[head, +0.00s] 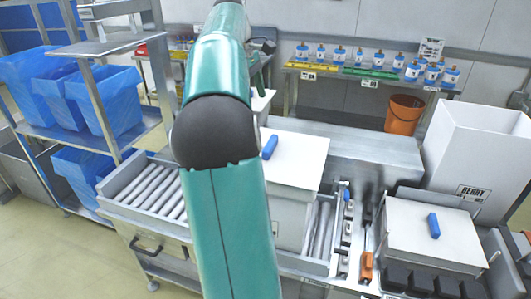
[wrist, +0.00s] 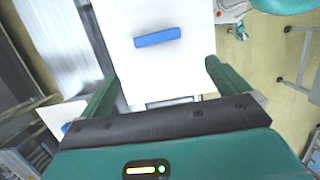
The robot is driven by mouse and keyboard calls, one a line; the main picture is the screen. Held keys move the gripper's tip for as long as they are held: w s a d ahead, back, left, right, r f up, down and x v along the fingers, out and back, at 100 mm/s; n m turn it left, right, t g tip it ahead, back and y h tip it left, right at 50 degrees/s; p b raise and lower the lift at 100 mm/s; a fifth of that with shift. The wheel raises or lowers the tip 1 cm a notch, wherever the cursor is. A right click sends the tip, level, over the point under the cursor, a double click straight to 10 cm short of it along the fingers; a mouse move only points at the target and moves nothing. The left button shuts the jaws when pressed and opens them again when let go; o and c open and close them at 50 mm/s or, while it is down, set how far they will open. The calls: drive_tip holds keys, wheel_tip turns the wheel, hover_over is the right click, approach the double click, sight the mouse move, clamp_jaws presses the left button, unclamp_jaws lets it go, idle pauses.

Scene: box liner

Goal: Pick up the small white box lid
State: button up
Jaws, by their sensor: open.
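Two white lids with blue handles show in the head view. One lid (head: 300,160) tops the white box on the roller conveyor, partly hidden by my arm. The other lid (head: 405,230) lies on a box at the right. I cannot tell which is the small one. In the wrist view, a white lid (wrist: 180,75) with a blue handle (wrist: 157,37) lies beyond my gripper (wrist: 160,78). My gripper is open, with nothing between its fingers. The handle is past the fingertips. The gripper is out of sight in the head view.
A tall white box labelled BERRY (head: 475,150) stands at the right. Dark blocks (head: 425,284) line the front right. An orange-handled tool (head: 366,266) lies between the conveyor (head: 160,195) and right box. A shelf rack with blue-lined bins (head: 105,95) stands left.

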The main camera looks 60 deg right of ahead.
sight(270, 142)
drive_tip(key=x, duration=1.4)
drive_tip(key=shift+s+d+r, duration=0.1)
drive_tip(key=shift+s+d, duration=0.2)
drive_tip(key=shift+s, duration=0.1)
drive_tip(key=c, duration=0.8)
